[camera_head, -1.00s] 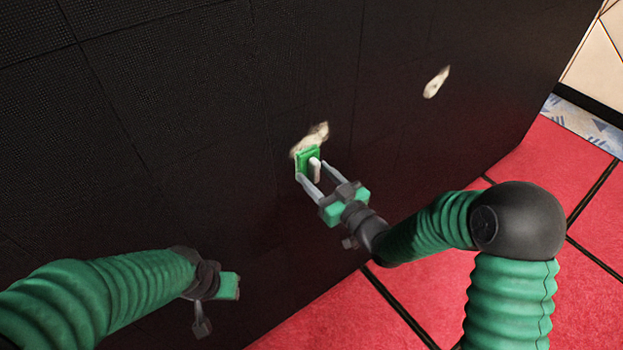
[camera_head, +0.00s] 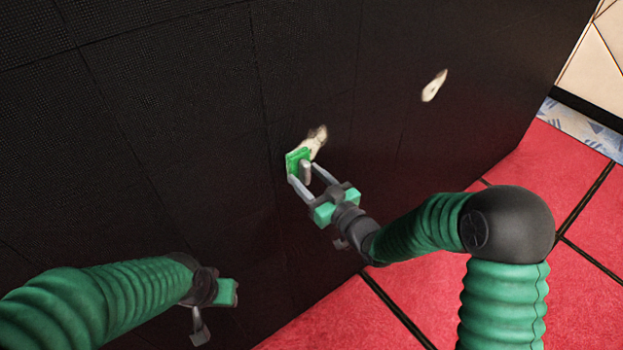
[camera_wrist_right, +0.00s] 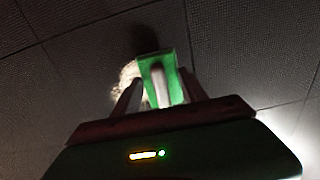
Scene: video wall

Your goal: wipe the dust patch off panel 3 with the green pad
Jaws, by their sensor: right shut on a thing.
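The green pad (camera_head: 294,158) has a pale handle, and my right gripper (camera_head: 304,178) is shut on that handle. The pad is at the dark video wall, over the lower left of a pale dust patch (camera_head: 317,138). In the right wrist view the pad (camera_wrist_right: 172,90) lies ahead of the fingers, with the dust (camera_wrist_right: 128,78) showing at its left. I cannot tell whether the pad touches the panel. A second pale patch (camera_head: 434,86) is farther right on the wall. My left gripper (camera_head: 214,318) hangs low at the left; its fingers are unclear.
The black video wall (camera_head: 170,110) is divided into panels by thin seams. Red floor tiles (camera_head: 420,300) with dark joints lie to the lower right. A patterned strip (camera_head: 585,128) and pale tiles are at the far right.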

